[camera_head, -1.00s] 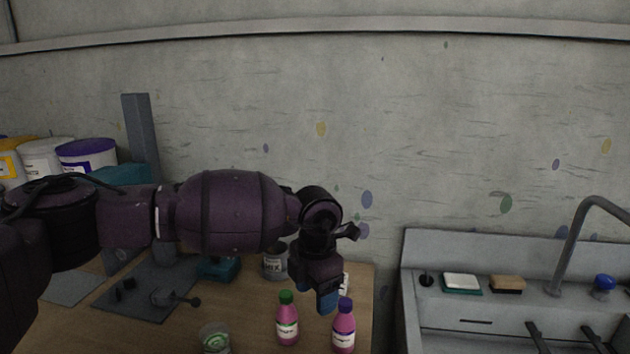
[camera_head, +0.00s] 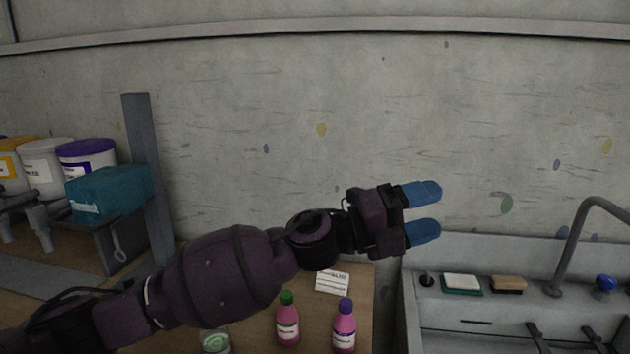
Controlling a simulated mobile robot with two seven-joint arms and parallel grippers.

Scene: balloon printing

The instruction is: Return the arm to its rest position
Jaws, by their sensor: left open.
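My left arm comes in from the lower left and reaches across the picture. Its left gripper (camera_head: 428,212) has two blue fingertips, spread apart with nothing between them. It is raised in front of the grey wall, pointing right, above the gap between the wooden table (camera_head: 255,330) and the sink. My right gripper is not in view.
Two pink bottles, one with a green cap (camera_head: 287,322) and one with a purple cap (camera_head: 344,328), stand below my arm. A white card (camera_head: 332,282) lies behind them. The sink (camera_head: 480,322) is right; a teal box (camera_head: 108,194) and buckets (camera_head: 88,152) are left.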

